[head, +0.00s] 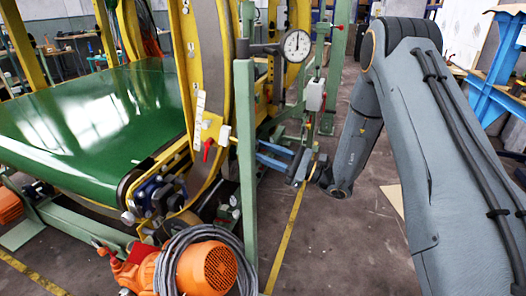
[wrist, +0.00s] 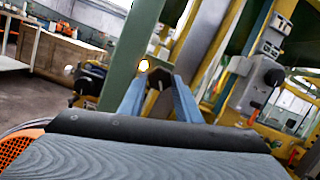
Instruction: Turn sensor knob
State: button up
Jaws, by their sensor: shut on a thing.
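My gripper (head: 262,151) has two blue fingers and reaches left toward the yellow ring frame, just right of a green post in the head view. In the wrist view my gripper (wrist: 159,80) points forward with its fingers on either side of a small dark knob (wrist: 157,84), which I take to be the sensor knob. The fingers are shut on it.
A green conveyor belt (head: 95,105) lies at the left, and an orange motor (head: 206,268) with coiled cable is in front. Grey floor (head: 325,235) is clear below the arm.

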dwell(0.3)
jog(key=o, duration=1.1)
jog(key=shift+f, duration=0.1)
jog(key=shift+c, duration=0.2)
